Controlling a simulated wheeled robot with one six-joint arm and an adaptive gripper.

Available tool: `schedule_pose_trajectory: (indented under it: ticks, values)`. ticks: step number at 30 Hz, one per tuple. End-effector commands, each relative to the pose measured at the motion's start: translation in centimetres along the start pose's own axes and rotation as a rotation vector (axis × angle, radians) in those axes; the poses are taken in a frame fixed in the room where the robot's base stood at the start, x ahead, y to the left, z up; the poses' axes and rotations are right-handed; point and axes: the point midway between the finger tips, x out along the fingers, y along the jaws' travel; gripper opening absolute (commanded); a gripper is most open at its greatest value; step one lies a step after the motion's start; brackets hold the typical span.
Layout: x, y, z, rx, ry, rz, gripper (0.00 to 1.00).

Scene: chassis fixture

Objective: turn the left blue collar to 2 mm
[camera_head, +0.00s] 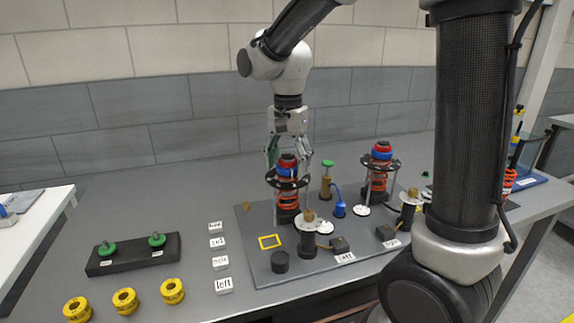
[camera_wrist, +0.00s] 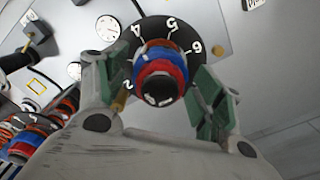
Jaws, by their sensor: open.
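The left blue collar (camera_head: 289,168) sits on the left coil-spring unit, just above its round black plate. Red parts show above and below the collar. In the wrist view the blue collar (camera_wrist: 161,66) is seen from above, in front of a black dial (camera_wrist: 158,30) with white numbers; 2, 4, 5 and 6 can be read. My gripper (camera_head: 289,156) points down over this unit. Its fingers are open, one on each side of the collar, with gaps visible in the wrist view (camera_wrist: 163,84). No pointer or exact setting can be made out.
A second spring unit (camera_head: 380,170) stands to the right on the same grey plate (camera_head: 262,268). Green-topped and brass parts, white gauges and small black blocks stand nearby. Yellow rings (camera_head: 125,301), a black rack (camera_head: 132,254) and white label blocks (camera_head: 223,285) lie left.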

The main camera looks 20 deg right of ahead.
Motion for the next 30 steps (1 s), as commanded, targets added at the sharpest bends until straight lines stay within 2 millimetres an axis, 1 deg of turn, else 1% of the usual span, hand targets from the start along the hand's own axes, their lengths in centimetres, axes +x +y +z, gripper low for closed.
schedule_pose_trajectory:
  ticks: [13,16,20,22,27,30]
  values:
    - [0.00,0.00,0.00,0.623,0.000,0.000,0.68]
    - [0.00,0.00,0.00,0.725,0.000,0.000,0.68]
    - [0.00,0.00,0.00,0.787,0.000,0.000,0.68]
    - [0.00,0.00,0.00,0.845,0.000,0.000,0.68]
    - [0.00,0.00,0.00,1.085,0.000,0.000,0.68]
    - [0.00,0.00,0.00,1.167,0.000,0.000,0.68]
